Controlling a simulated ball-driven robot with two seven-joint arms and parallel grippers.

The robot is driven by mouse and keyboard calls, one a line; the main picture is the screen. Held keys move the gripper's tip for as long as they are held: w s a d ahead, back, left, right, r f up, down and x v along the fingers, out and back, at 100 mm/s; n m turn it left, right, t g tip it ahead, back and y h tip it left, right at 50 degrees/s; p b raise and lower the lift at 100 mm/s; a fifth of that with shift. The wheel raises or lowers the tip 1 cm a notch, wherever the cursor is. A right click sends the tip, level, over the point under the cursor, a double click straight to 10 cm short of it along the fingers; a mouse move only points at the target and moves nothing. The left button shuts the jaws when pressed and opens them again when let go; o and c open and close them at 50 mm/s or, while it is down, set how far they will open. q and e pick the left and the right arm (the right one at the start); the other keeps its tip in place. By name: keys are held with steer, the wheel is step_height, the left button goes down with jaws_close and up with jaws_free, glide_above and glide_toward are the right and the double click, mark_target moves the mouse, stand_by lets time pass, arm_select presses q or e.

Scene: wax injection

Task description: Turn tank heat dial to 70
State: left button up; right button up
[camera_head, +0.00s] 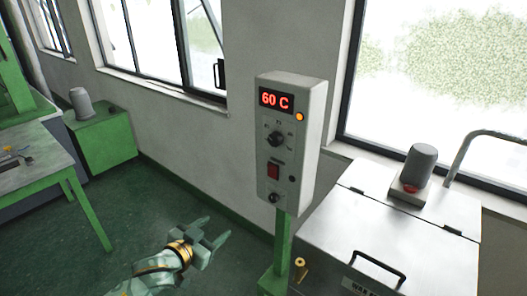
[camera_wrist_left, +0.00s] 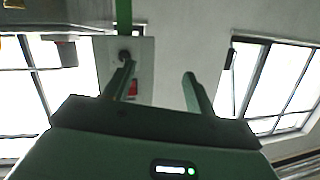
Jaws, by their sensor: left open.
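The grey control box (camera_head: 290,140) stands on a green post and its red display (camera_head: 275,99) reads 60 C. The round black dial (camera_head: 275,139) with small marks around it sits below the display; its pointer direction is too small to read surely. My left gripper (camera_head: 215,234) is open and empty, low and to the left of the box, apart from it. In the left wrist view the box (camera_wrist_left: 145,60) appears upside down beyond the open fingers (camera_wrist_left: 158,74), and a finger covers part of it. My right gripper is not in view.
A red switch (camera_head: 273,171) and a lower black knob (camera_head: 274,198) are on the same panel. A metal tank (camera_head: 395,235) with a black handle stands right of the post. A green table (camera_head: 35,165) is at the left. Floor between them is clear.

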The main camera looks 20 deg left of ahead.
arm_select(q)
step_height(320, 180, up, 11)
steer(key=d+m+t+h+p, duration=0.1)
steer(key=d+h+p, duration=0.1)
steer(key=m+t+h+p, duration=0.1)
steer(key=h+p, duration=0.1)
glide_toward(273, 142)
steer(key=p+x, duration=0.1)
steer(key=x, duration=0.6)
steer(key=shift+w+r, duration=0.1)
steer(key=shift+w, duration=0.05)
steer(key=shift+w+d, duration=0.2)
steer(key=shift+w, duration=0.3)
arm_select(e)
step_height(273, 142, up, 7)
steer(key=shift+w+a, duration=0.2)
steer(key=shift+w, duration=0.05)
arm_select(q)
steer(key=c, duration=1)
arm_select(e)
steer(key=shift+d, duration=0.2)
